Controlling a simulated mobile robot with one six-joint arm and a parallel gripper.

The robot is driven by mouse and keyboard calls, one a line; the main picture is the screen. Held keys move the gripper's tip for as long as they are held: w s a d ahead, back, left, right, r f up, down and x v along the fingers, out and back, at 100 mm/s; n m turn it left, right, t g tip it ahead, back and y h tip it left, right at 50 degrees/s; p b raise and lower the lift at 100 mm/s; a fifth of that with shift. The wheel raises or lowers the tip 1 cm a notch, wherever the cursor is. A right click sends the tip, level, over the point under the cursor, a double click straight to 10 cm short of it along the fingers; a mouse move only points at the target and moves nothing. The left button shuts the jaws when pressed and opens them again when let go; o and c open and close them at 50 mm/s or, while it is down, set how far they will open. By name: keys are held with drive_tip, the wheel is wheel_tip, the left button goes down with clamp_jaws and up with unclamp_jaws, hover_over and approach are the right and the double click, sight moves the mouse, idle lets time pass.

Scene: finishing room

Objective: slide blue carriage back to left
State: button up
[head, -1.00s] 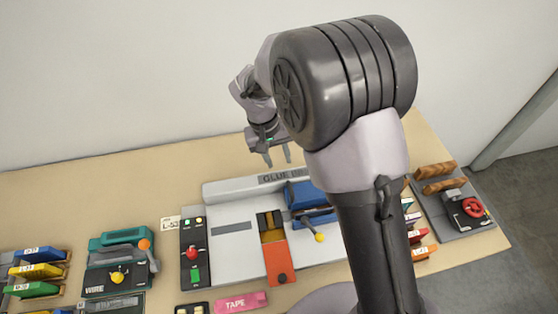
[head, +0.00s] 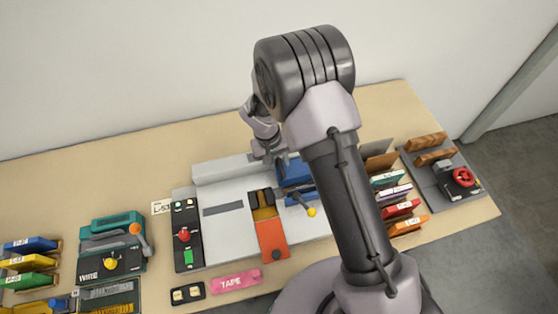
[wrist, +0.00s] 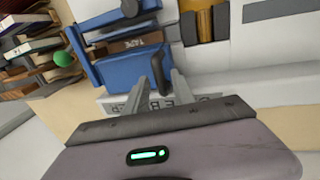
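The blue carriage (head: 297,174) sits toward the right end of the grey glue machine (head: 222,225), partly hidden by my arm in the head view. It shows large in the wrist view (wrist: 128,68), with a black upright handle (wrist: 162,78) on its near side. My gripper (head: 274,164) is low at the carriage's back left in the head view. In the wrist view my gripper (wrist: 168,68) has its two fingers apart, with the black handle between or just beyond them. I cannot see either finger touching it.
An orange slide (head: 271,238) and a lever with a yellow knob (head: 311,212) stand in front of the carriage. A control panel (head: 186,237) with red and green buttons is at the machine's left. Coloured books (head: 402,208) stand at right.

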clamp_jaws()
idle(1.2)
